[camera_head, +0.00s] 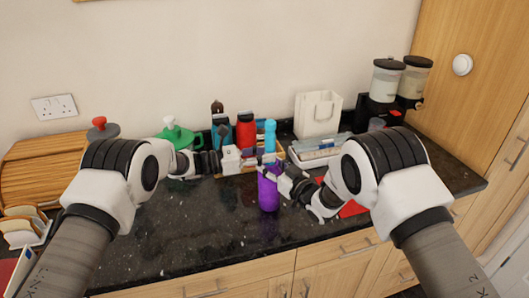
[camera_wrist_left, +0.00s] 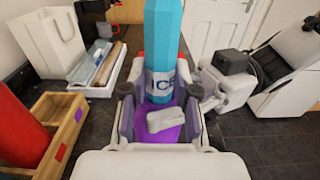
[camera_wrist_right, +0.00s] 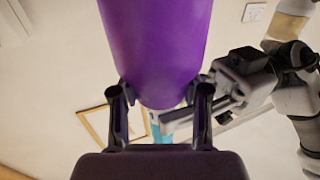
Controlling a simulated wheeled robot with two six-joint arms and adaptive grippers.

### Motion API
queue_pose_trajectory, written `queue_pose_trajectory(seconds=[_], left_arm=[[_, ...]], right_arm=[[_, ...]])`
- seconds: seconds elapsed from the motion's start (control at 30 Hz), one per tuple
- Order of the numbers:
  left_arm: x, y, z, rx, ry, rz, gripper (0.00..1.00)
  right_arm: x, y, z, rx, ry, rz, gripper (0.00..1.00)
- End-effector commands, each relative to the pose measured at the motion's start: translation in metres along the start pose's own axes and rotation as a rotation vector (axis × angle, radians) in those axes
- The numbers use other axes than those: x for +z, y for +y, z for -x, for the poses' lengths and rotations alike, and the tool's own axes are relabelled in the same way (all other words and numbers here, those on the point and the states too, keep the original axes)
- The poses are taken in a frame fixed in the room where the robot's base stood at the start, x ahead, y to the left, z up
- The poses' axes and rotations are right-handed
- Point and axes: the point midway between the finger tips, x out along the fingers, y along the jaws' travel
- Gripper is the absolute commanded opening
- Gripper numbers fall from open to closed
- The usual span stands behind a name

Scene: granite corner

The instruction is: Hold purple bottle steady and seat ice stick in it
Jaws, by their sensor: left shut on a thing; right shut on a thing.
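The purple bottle (camera_head: 268,190) stands upright near the front of the dark counter. My right gripper (camera_head: 274,174) is shut on its upper part; in the right wrist view the bottle (camera_wrist_right: 155,45) fills the space between the fingers. The cyan ice stick (camera_head: 270,134) is upright directly above the bottle. My left gripper (camera_head: 260,158) is shut on the stick (camera_wrist_left: 162,40), whose printed label shows in the left wrist view. Purple shows just below the stick there. The fingers hide the meeting of stick and mouth, so I cannot tell how far in it is.
Behind stand a red bottle (camera_head: 246,131) and a blue bottle (camera_head: 221,132) in a wooden holder. A white bag (camera_head: 318,114) and a white tray (camera_head: 318,151) are behind right, and a green pot (camera_head: 180,138) behind left.

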Motion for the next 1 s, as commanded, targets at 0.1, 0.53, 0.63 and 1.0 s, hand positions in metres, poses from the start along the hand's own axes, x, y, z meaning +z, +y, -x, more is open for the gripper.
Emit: queue_pose_trajectory(seconds=[0.1, 0.53, 0.63, 1.0], left_arm=[[-0.003, 0.0, 0.0, 0.0, 0.0, 0.0, 0.0], [-0.013, 0.0, 0.0, 0.0, -0.001, -0.001, 0.0], [-0.016, 0.0, 0.0, 0.0, -0.001, -0.001, 0.0], [-0.009, 0.0, 0.0, 0.0, 0.0, 0.0, 0.0]], right_arm=[[0.0, 0.0, 0.0, 0.0, 0.0, 0.0, 0.05], [0.0, 0.0, 0.0, 0.0, 0.0, 0.0, 0.05], [0.0, 0.0, 0.0, 0.0, 0.0, 0.0, 0.05], [0.0, 0.0, 0.0, 0.0, 0.0, 0.0, 0.05]])
